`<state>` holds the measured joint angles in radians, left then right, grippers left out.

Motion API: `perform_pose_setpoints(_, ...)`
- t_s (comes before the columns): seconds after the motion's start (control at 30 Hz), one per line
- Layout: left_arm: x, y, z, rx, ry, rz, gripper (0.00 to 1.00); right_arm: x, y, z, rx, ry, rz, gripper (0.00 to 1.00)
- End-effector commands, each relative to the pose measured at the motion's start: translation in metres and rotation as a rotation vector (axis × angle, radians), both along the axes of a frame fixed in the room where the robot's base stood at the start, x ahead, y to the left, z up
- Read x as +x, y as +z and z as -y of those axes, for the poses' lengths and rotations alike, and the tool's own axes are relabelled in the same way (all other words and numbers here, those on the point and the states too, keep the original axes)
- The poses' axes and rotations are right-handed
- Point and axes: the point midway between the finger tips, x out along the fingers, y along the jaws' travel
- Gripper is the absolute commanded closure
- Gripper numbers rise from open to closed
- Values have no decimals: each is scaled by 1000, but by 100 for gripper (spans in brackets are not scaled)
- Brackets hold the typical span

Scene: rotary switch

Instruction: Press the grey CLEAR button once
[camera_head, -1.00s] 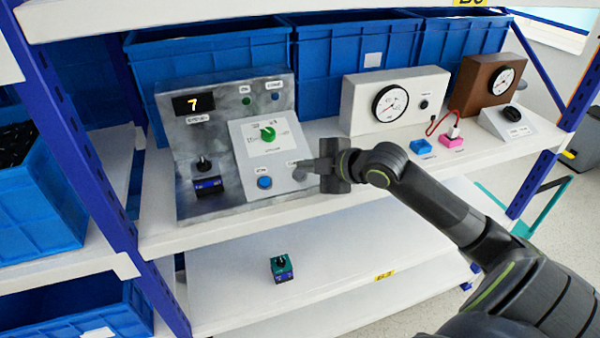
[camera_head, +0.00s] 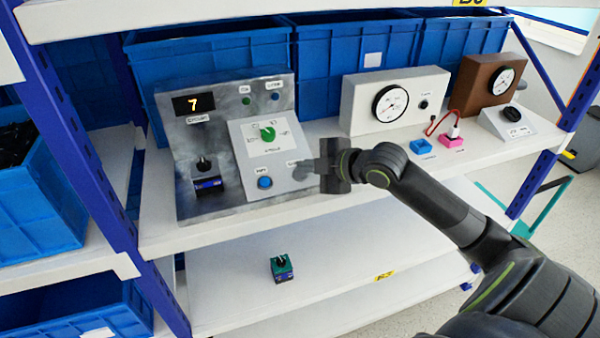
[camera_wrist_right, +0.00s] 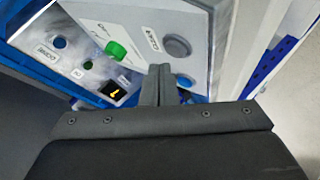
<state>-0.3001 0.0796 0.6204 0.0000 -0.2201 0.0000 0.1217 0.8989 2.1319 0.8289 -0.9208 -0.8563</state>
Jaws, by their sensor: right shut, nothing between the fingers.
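The grey CLEAR button (camera_head: 299,174) is on the lower right of the grey control panel (camera_head: 245,203), partly behind my right gripper in the head view. In the right wrist view the round grey button (camera_wrist_right: 177,47) shows clearly beside its label. My right gripper (camera_head: 306,164) is shut and empty, its tips at the button's upper edge in the head view. In the right wrist view the closed fingertips (camera_wrist_right: 159,70) lie just below and left of the button. I cannot tell whether they touch it. My left gripper is not in view.
A blue button (camera_head: 265,182) sits left of the grey one, below a green knob (camera_head: 267,134). The display (camera_head: 194,104) reads 7. A black knob (camera_head: 204,164) is at left. A white gauge box (camera_head: 361,100) stands to the right. A small switch block (camera_head: 282,269) lies on the lower shelf.

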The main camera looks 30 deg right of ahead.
Motion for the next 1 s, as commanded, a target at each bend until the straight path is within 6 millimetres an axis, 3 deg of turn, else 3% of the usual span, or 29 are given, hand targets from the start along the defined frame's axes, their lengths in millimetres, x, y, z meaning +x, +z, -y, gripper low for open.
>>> perform_pose_setpoints(1.0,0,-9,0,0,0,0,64,4,-10,1,1,0,0,100)
